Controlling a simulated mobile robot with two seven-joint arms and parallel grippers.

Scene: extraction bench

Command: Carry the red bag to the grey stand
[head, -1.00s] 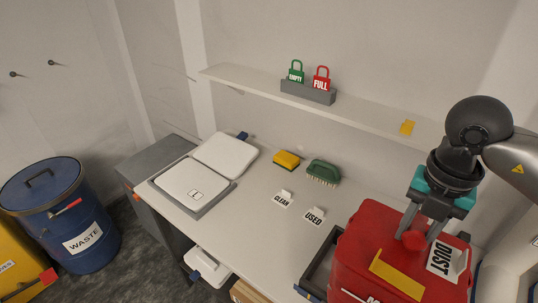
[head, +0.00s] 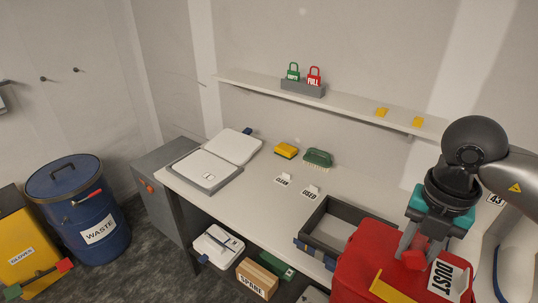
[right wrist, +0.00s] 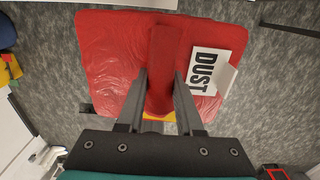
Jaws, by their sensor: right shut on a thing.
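The red bag (head: 378,265) is at the lower right of the head view, with a yellow strip and a white DUST label (head: 448,279). My right gripper (head: 414,256) is shut on the red handle at its top. In the right wrist view the bag (right wrist: 110,60) hangs below the fingers (right wrist: 159,100), with grey floor around it. My left gripper is not in view. I cannot tell which thing is the grey stand; a grey cabinet (head: 160,205) stands at the bench's left end.
A shelf (head: 355,106) holds green and red tags. A blue waste bin (head: 90,215) and yellow gloves box (head: 25,250) stand left.

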